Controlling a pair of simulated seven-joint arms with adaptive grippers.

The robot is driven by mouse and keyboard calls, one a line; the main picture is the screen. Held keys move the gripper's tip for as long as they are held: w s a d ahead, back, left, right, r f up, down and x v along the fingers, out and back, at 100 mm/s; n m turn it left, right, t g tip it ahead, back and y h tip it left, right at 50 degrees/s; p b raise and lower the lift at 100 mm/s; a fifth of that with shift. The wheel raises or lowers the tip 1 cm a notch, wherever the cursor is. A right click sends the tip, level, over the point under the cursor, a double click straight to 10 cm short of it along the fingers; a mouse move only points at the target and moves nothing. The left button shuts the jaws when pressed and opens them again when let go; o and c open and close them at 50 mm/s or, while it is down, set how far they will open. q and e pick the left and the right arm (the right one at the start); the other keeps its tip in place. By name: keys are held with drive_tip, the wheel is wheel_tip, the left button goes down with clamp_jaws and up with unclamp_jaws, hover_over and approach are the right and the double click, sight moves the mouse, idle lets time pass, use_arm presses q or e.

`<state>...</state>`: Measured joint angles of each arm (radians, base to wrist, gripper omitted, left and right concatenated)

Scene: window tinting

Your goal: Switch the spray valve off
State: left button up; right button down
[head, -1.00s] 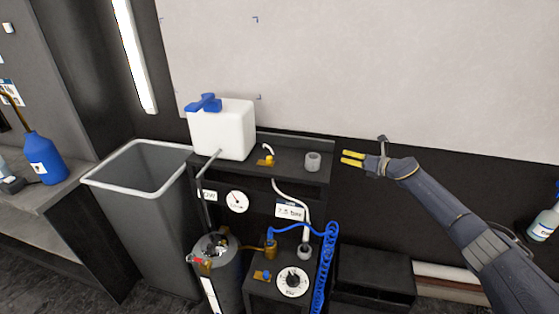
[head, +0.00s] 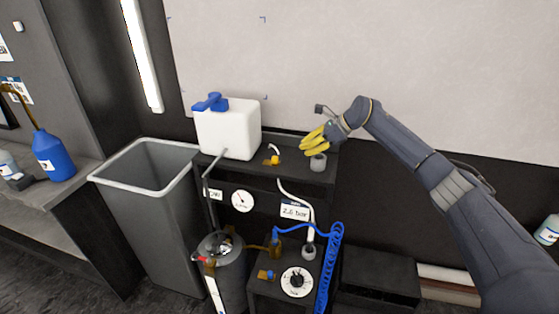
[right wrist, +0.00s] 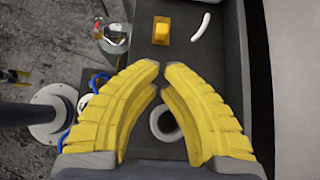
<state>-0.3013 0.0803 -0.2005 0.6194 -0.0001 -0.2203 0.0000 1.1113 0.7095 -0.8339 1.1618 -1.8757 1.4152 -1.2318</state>
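A small yellow valve (head: 272,160) with a short white hose sits on the upper shelf beside the white tank. It also shows in the right wrist view (right wrist: 161,30), beyond my fingertips. A second small yellow-brown valve (head: 265,275) is on the lower shelf, left of a dial. No label tells which one is the spray valve. My right gripper (head: 312,142) is just above the grey ring-shaped cup (head: 318,162), right of the upper valve and apart from it. Its yellow fingertips almost meet, with nothing visible between them (right wrist: 164,66). My left gripper is out of view.
A white tank (head: 228,130) with a blue cap stands left on the shelf (head: 300,178). Below are a 2.6 bar display (head: 295,211), a gauge (head: 242,201), a coiled blue hose (head: 328,275) and a metal cylinder (head: 228,275). A grey bin (head: 150,215) stands left.

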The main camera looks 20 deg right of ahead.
sight(275, 160)
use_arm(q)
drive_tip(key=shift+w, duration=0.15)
use_arm(e)
drive_tip(key=shift+x, duration=5)
